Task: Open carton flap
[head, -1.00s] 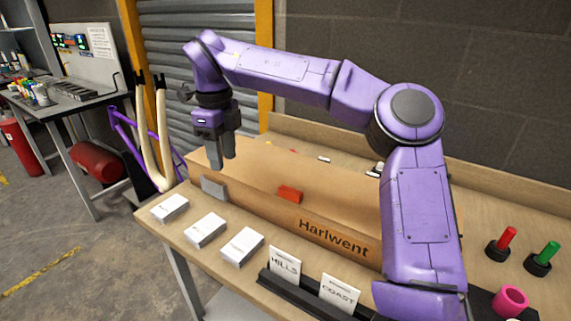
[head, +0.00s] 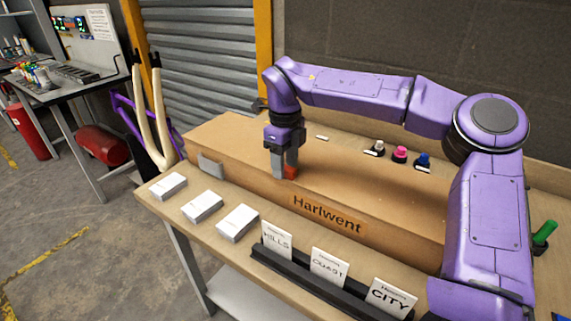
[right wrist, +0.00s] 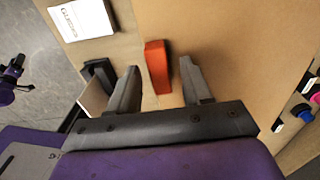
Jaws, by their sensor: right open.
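The long brown carton (head: 375,206), marked "Harlwent" on its front, lies on the wooden bench with its top closed. A red-orange tab (head: 291,171) sits at the top front edge of the carton; it also shows in the right wrist view (right wrist: 157,66). My right gripper (head: 284,173) points down at the tab, its fingers open. My left gripper is not in view.
White card boxes (head: 202,206) line the bench front beside a black rack (head: 310,281) of HILLS, COAST and CITY cards. A grey plate (head: 210,166) stands at the carton's left. Coloured knobs (head: 400,154) sit behind the carton. Frame forks (head: 151,120) stand left of the bench.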

